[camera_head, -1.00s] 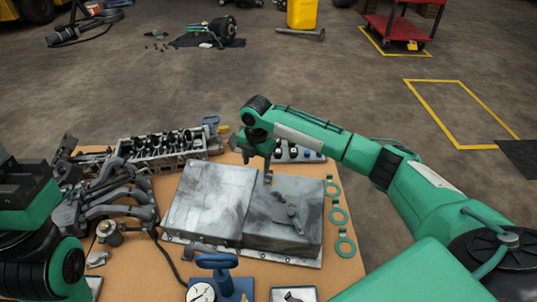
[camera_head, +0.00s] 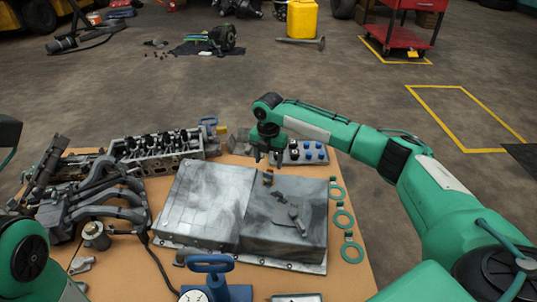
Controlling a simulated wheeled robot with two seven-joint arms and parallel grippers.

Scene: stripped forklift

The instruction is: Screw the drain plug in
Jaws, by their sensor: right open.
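The grey metal oil pan (camera_head: 205,205) lies upside down on the wooden bench. A small brass-coloured piece, seemingly the drain plug (camera_head: 268,178), stands at the back edge of its right-hand section. I cannot tell how deep it sits. My right gripper (camera_head: 268,160) points down just above and behind it, with its dark fingers apart and a small gap visible to the plug. My left arm shows only in part at the left edge; its gripper is out of view.
A cylinder head (camera_head: 158,148) and manifold (camera_head: 105,195) crowd the bench's left side. Several green rings (camera_head: 343,218) lie at the right. A blue-handled tool (camera_head: 210,268) stands in front.

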